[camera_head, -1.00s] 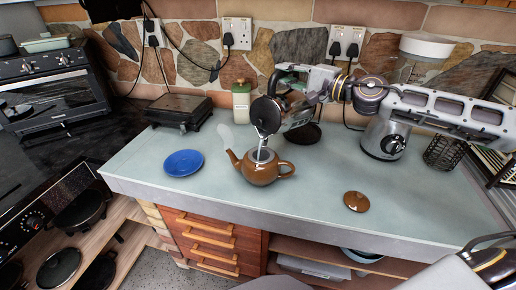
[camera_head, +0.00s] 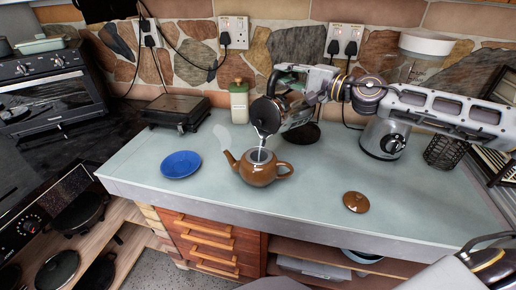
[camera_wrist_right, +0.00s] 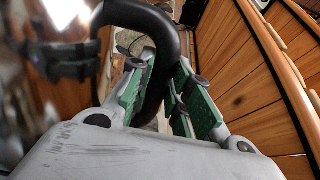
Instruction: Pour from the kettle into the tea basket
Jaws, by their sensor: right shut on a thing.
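A metal kettle (camera_head: 267,115) hangs tilted over a brown teapot (camera_head: 258,173) in the head view, its mouth side down to the left. A thin pale stream runs from it into the teapot's open top, where the tea basket (camera_head: 260,156) sits; its inside is hard to make out. My right gripper (camera_head: 292,80) is above and behind the kettle. In the right wrist view its green-padded fingers (camera_wrist_right: 160,88) are shut around the kettle's black handle (camera_wrist_right: 150,20). My left gripper is in neither view.
The teapot's brown lid (camera_head: 356,202) lies on the counter to the right. A blue plate (camera_head: 181,164) lies to the left. A green-topped bottle (camera_head: 239,101) and a flat black grill (camera_head: 179,112) stand at the back.

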